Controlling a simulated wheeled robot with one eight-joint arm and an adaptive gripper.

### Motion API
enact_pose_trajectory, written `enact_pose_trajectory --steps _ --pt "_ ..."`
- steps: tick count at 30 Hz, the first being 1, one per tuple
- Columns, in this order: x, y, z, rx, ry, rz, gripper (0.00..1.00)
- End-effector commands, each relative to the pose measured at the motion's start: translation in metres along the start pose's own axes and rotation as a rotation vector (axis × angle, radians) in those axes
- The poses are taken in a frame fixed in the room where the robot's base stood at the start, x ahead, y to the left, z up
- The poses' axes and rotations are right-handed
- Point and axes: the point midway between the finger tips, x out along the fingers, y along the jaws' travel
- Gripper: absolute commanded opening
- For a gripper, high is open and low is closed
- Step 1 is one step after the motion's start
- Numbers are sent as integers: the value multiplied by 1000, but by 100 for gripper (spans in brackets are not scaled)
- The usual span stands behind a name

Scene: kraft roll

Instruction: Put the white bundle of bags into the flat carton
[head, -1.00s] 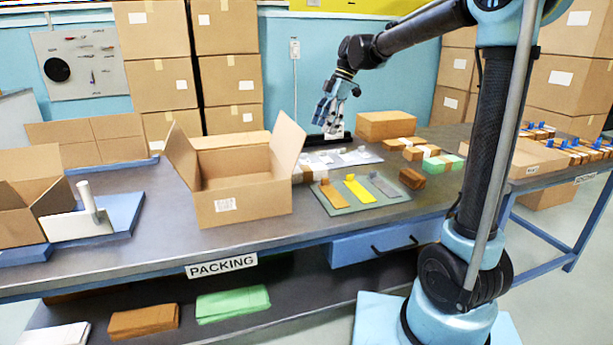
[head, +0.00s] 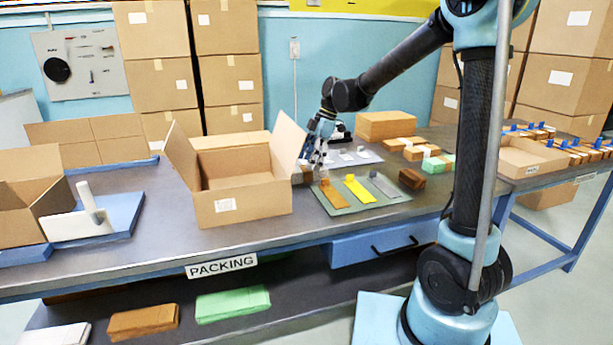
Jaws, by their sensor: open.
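The flat carton (head: 532,171), shallow and open at the top, stands on the right-hand bench.
The tall open carton (head: 240,207) stands left of my gripper with its flaps up. A green mat (head: 335,203) with coloured strips lies in front. Several banded bundles and a brown box (head: 386,126) are to the right. Small blue-topped items stand beyond the flat carton.

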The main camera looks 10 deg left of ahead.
Motion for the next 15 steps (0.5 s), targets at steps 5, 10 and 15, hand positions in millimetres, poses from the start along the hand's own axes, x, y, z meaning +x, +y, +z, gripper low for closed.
enact_pose_trajectory --steps 5,10,15 --pt "19 0 -1 -2 0 0 73" --pt "23 0 0 -2 0 0 73" --pt "22 0 0 -2 0 0 64"
